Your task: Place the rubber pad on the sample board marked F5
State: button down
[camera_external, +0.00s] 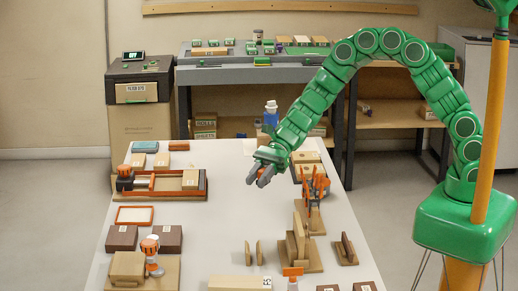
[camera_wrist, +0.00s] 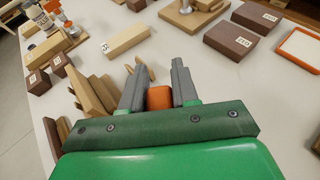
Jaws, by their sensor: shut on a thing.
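My gripper (camera_external: 260,176) is above the middle of the white table, its fingers pointing down and to the left. In the wrist view my gripper (camera_wrist: 157,78) is shut on a small orange block (camera_wrist: 159,98), which sits between the grey fingers. I cannot tell for sure that this block is the rubber pad. Labelled dark brown boards (camera_external: 168,238) lie at the left of the table; one also shows in the wrist view (camera_wrist: 232,42). A long light wooden block (camera_wrist: 126,38) bears a label too. The labels are too small to read, so I cannot tell which board is F5.
An orange-rimmed tray (camera_external: 134,215) and an orange-and-wood fixture (camera_external: 160,185) stand at the left. Upright wooden plates (camera_external: 300,243) and an orange clamp-like device (camera_external: 315,183) stand at the right. The table's middle is clear. A grey bench (camera_external: 220,76) is behind.

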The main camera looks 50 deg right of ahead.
jog(key=s+a+r+n+g+h, duration=0.15)
jog(key=s+a+n+g, duration=0.25)
jog(key=s+a, duration=0.6)
jog(key=s+a+n+g+h, duration=0.25)
jog(key=s+a+g, duration=0.2)
jog(key=s, duration=0.95)
send_over(240, 288)
jog(key=d, duration=0.2)
jog(key=shift+n+t, duration=0.35)
jog(key=shift+t, duration=0.1)
jog(key=f, duration=0.8)
jog(key=shift+s+a+f, duration=0.2)
jog(key=shift+s+f, duration=0.1)
jog(key=shift+s, duration=0.05)
jog(key=shift+w+a+f, duration=0.25)
jog(key=shift+a+f, duration=0.25)
jog(key=shift+f, duration=0.1)
jog(key=shift+w+a+f, duration=0.1)
jog(key=shift+a+f, duration=0.1)
jog(key=shift+f, duration=1.55)
jog(key=shift+f, duration=0.15)
